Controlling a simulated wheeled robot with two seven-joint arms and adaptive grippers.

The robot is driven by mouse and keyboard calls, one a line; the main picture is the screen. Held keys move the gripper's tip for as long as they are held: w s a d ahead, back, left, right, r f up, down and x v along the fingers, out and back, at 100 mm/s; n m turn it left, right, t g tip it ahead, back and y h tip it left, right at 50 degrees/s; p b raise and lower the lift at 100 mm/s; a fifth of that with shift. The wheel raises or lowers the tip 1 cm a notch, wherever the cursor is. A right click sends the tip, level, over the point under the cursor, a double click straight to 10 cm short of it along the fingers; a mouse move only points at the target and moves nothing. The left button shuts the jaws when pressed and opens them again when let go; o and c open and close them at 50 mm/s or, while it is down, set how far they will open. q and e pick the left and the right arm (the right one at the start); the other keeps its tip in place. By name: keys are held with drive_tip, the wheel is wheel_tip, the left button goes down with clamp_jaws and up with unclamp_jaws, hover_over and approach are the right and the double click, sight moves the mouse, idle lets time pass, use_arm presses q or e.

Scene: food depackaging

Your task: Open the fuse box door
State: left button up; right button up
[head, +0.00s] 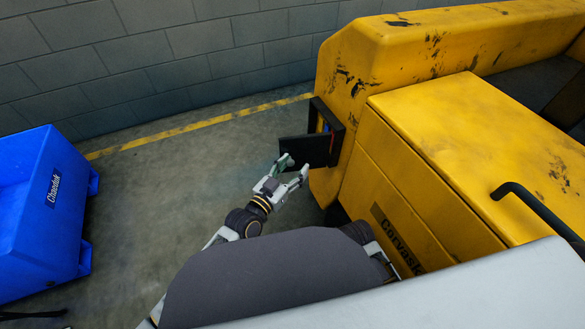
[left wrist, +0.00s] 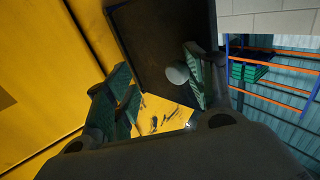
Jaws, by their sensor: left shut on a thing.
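The fuse box (head: 325,113) is a dark box on the side of the yellow machine. Its black door (head: 308,151) stands swung out from it, and a little blue and red shows inside. My left gripper (head: 290,170) is at the door's outer part, shut on it. In the left wrist view the dark door (left wrist: 160,35) fills the upper middle. A round grey knob (left wrist: 178,73) on it lies between the green-padded fingers of my left gripper (left wrist: 160,90), close to the right finger. The exact contact is partly hidden. My right gripper is not in view.
The yellow machine (head: 440,150) fills the right side, with a black handle (head: 535,208) on it. A blue bin (head: 40,215) stands on the floor at the left. A grey block wall (head: 150,50) runs behind. The floor between bin and machine is clear.

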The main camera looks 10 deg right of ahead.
use_arm(q)
drive_tip(key=shift+s+d+r, duration=0.1)
drive_tip(key=shift+d+r, duration=0.05)
drive_tip(key=shift+r, duration=0.3)
drive_tip(key=v, duration=1.2)
drive_tip(key=shift+f, duration=0.4)
